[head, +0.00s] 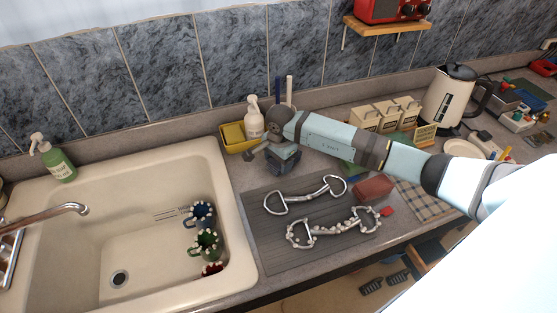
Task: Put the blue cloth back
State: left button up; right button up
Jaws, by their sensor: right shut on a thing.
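My right arm reaches in from the right across the counter. Its gripper (259,152) is low over the counter, beside the yellow tub (238,147) and behind the dark ribbed mat (262,236). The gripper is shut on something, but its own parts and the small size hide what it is. I cannot pick out the blue cloth for certain. A blue-grey patch (284,161) shows at the gripper; I cannot tell whether it is cloth or gripper. My left gripper is not in view.
Two metal bits (305,196) lie on the mat near a reddish block (373,188). A white pump bottle (254,118) stands behind the gripper. The sink (120,225) is at left, with several mugs. A kettle (452,97) and a checked cloth (425,203) are at right.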

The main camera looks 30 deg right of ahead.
jog(key=shift+f, duration=0.1)
jog(key=o, duration=0.9)
jog(key=shift+r, duration=0.35)
jog(key=r, duration=0.4)
jog(key=r+b, duration=0.1)
jog(key=r, duration=0.2)
jog(key=r+b, duration=0.1)
jog(key=r, duration=0.3)
jog(key=shift+s+r, duration=0.25)
jog(key=shift+r, duration=0.05)
